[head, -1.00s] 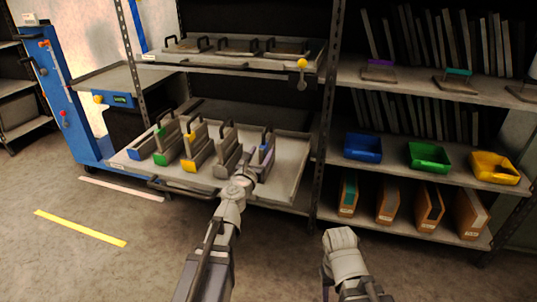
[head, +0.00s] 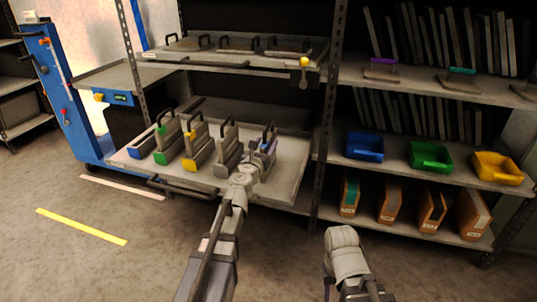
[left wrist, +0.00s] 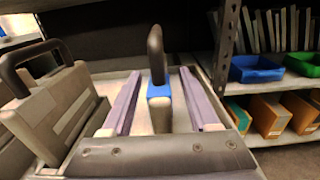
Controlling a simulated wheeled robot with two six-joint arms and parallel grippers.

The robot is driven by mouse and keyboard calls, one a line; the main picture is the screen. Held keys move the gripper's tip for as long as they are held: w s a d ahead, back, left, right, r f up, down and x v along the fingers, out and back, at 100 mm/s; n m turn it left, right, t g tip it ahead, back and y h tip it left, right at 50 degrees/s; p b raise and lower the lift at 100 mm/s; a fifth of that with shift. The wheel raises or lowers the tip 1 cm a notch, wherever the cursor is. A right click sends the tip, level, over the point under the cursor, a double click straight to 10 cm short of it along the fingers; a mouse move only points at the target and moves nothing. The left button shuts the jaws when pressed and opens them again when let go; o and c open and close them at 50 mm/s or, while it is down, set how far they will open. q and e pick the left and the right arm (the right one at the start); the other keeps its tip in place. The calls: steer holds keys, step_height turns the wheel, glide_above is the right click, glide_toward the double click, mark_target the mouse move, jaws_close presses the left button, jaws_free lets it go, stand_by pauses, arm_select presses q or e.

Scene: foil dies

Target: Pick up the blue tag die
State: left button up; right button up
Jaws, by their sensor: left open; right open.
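A grey die with a blue tag (left wrist: 160,90) and a dark upright handle stands in the middle of the left wrist view. In the head view it is at the right end of the row of dies, partly hidden by my left gripper (head: 267,146). The left gripper is open, and its two purple fingers (left wrist: 158,102) lie on either side of the die, with gaps showing on both sides. My right gripper (head: 328,289) is low at the bottom of the head view.
Above is a shelf (head: 220,60); a dark post (head: 326,120) stands right. Bare tray lies right of the die.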

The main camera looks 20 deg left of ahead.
mark_target(268, 137)
arm_select(q)
steer(key=w, duration=0.3)
steer(key=shift+w, duration=0.2)
steer(key=shift+s, duration=0.1)
jaws_close()
stand_by(1.1)
